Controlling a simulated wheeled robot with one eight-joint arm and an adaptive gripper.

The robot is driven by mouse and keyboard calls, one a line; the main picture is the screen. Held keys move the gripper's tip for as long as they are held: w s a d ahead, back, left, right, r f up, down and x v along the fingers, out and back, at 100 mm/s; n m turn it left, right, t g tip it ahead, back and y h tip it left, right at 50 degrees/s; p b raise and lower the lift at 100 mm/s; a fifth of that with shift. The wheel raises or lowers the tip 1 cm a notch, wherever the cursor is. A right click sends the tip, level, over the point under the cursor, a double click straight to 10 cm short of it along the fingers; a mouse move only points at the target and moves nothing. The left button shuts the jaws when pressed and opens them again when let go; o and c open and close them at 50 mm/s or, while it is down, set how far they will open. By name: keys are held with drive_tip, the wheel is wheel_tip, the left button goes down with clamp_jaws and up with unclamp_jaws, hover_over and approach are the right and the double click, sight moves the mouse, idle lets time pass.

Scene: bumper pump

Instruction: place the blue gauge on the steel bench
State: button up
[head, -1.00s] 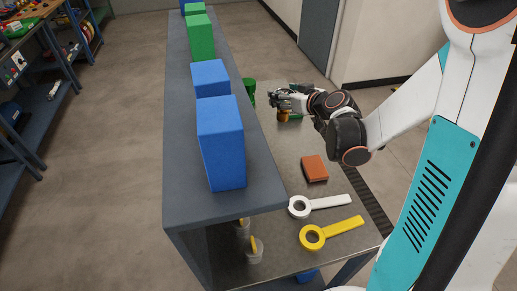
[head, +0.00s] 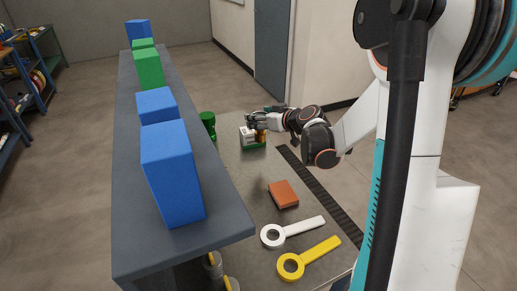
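The steel bench (head: 235,170) runs along the right side of a raised dark shelf. I cannot make out a blue gauge. A white ring-ended tool (head: 292,232) and a yellow ring-ended tool (head: 308,259) lie flat at the near end of the bench. My gripper (head: 256,122) is at the far part of the bench, over or beside a small green tray (head: 252,149) holding a white box (head: 247,135) and an orange item (head: 261,136). The fingers are too small and overlapped to show whether they are open, or whether they touch anything.
Blue blocks (head: 173,172) and green blocks (head: 149,69) stand on the raised shelf (head: 215,205), a barrier on the left. An orange-brown block (head: 283,194) lies mid-bench. A green round object (head: 208,122) stands by the shelf. Bare bench lies between the tray and the orange-brown block.

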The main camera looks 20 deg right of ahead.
wheel_tip(320, 180, down, 10)
drive_tip(key=b, duration=0.3)
drive_tip(key=shift+f, duration=0.2)
drive_tip(key=shift+r, duration=0.1)
drive_tip(key=o, duration=1)
drive_tip(key=shift+f+b, duration=0.2)
drive_tip(key=shift+b, duration=0.15)
drive_tip(key=o, duration=0.4)
drive_tip(key=shift+r, duration=0.15)
drive_tip(key=p+v, duration=0.3)
drive_tip(key=v, duration=0.9)
